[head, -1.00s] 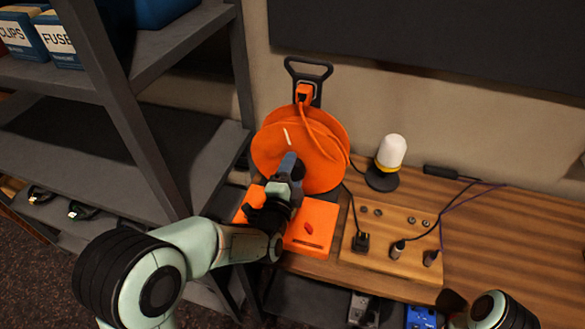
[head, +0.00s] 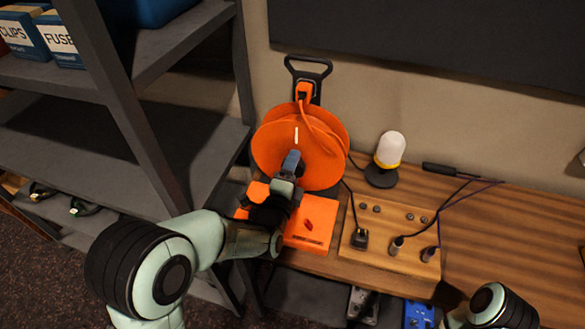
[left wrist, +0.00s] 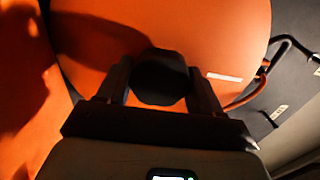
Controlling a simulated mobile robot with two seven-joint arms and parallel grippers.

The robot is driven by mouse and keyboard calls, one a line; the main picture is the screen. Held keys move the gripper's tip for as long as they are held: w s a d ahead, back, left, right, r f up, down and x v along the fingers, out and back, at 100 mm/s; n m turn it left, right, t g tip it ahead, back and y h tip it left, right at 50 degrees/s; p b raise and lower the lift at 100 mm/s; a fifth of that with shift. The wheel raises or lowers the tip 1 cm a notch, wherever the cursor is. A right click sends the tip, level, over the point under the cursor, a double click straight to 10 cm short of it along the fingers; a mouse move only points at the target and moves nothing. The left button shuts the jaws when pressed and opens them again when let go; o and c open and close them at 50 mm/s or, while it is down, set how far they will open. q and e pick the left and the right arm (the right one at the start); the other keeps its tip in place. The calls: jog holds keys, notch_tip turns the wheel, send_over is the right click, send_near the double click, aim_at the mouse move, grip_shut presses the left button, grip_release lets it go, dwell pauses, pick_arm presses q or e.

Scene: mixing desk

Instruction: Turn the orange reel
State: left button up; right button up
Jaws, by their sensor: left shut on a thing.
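The orange reel (head: 275,137) stands upright at the left end of the wooden desk, with a short white mark near the top of its face. It fills much of the left wrist view (left wrist: 215,35), where the white mark shows at the right. My left gripper (head: 291,165) is at the lower part of the reel's face. In the left wrist view its two fingers are shut on a round black knob (left wrist: 160,78) in front of the reel. The fingers hide the knob in the head view. Only a link of my right arm shows, at the lower right.
An orange base box (head: 312,236) with a red switch lies below the reel. A board with plugs and sockets (head: 385,262) and a white-domed lamp (head: 391,150) stand to the right. A grey shelf rack (head: 115,110) is close on the left.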

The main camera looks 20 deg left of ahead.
pick_arm(q)
jog(key=o, duration=1.5)
jog(key=s+b, duration=0.8)
jog(key=s, duration=0.5)
jog(key=shift+s+a, duration=0.2)
jog(key=shift+s, duration=0.05)
